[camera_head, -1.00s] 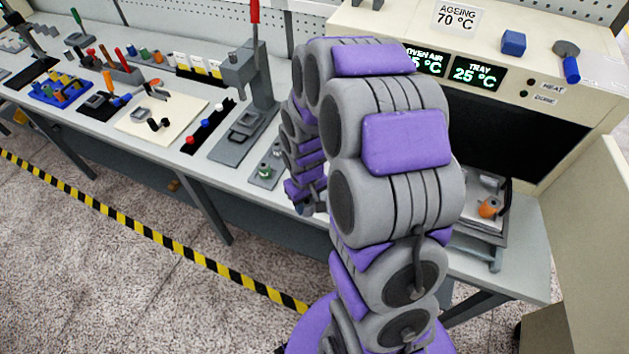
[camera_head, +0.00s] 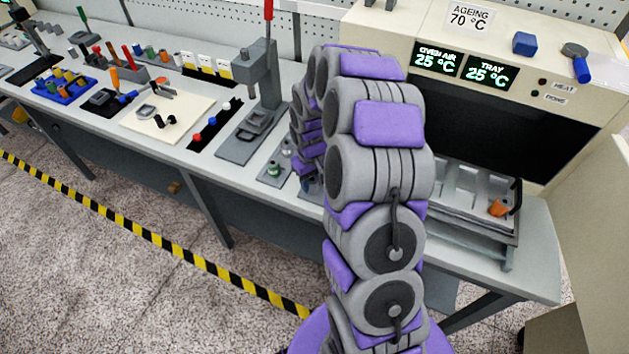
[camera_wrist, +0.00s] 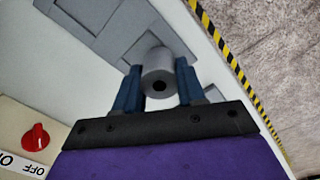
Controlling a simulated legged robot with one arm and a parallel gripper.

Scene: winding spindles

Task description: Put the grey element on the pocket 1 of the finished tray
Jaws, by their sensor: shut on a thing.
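In the wrist view the grey element (camera_wrist: 158,72), a short cylinder with a dark hole in its end, sits between the blue fingers of my gripper (camera_wrist: 157,88). The gripper is shut on it. Beyond it are grey plates (camera_wrist: 88,14) on the pale bench top; the gap between them and the element is unclear. In the head view my arm hides the element and most of the gripper, low over the bench. I cannot tell which thing is the finished tray; a slotted metal tray (camera_head: 452,206) lies in front of the oven at right.
The oven (camera_head: 565,105) stands right, with an orange piece (camera_head: 498,208) on the tray before it. A grey press (camera_head: 262,90) and a small plate with a green piece (camera_head: 273,169) stand left of my arm. A red knob (camera_wrist: 36,138) shows in the wrist view.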

